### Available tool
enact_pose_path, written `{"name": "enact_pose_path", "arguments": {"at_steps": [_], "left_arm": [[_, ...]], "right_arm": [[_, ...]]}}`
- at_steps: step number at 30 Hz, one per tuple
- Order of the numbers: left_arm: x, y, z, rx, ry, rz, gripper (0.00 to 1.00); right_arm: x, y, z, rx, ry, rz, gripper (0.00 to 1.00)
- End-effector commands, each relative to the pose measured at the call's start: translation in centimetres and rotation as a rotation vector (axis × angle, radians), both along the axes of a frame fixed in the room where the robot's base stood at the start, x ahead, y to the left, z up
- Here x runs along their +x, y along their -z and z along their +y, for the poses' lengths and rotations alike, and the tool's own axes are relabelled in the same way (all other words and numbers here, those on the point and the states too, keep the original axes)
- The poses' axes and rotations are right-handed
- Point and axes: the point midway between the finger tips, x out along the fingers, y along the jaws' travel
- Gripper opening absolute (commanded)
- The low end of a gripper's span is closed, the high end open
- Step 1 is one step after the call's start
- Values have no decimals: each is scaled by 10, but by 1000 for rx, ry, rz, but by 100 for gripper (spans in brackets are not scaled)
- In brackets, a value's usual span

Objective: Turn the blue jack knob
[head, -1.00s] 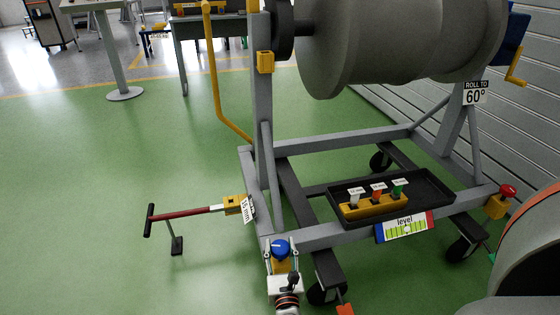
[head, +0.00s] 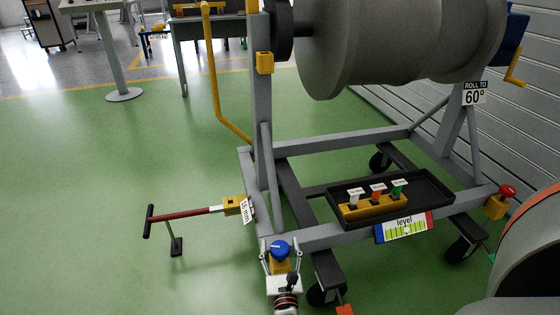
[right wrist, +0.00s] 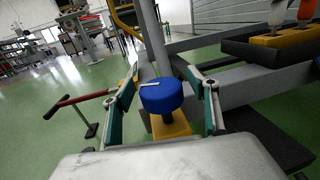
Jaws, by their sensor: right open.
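The blue jack knob (head: 280,249) sits on a yellow block (head: 281,267) at the near corner of the grey stand. It has a white mark on top. My right gripper (head: 281,246) is open, with one finger on each side of the knob. In the right wrist view the knob (right wrist: 161,96) stands between the spread green-padded fingers, with a visible gap on each side. The level gauge (head: 405,228) on the stand's front beam shows green bars and a round bubble. My left gripper is not in view.
A red bar with a black handle (head: 180,216) sticks out left of the stand. A black tray (head: 438,184) with labelled pieces in a yellow holder lies on the frame. A red button (head: 507,190) is at the right. Green floor is clear at left.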

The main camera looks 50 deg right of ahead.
Motion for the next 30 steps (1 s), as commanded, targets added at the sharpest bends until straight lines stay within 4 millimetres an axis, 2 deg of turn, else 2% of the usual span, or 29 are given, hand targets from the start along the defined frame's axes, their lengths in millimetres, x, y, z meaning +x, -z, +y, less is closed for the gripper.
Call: {"name": "enact_pose_path", "arguments": {"at_steps": [5, 19, 24, 30], "left_arm": [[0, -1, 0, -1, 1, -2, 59], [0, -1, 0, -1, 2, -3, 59], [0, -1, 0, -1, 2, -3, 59], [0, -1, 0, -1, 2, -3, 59]], "right_arm": [[0, -16, 0, 2, 0, -3, 59], [0, -84, -1, 1, 2, -3, 59], [0, -95, 0, 0, 0, 0, 59], [0, -98, -1, 0, 0, 0, 59]]}}
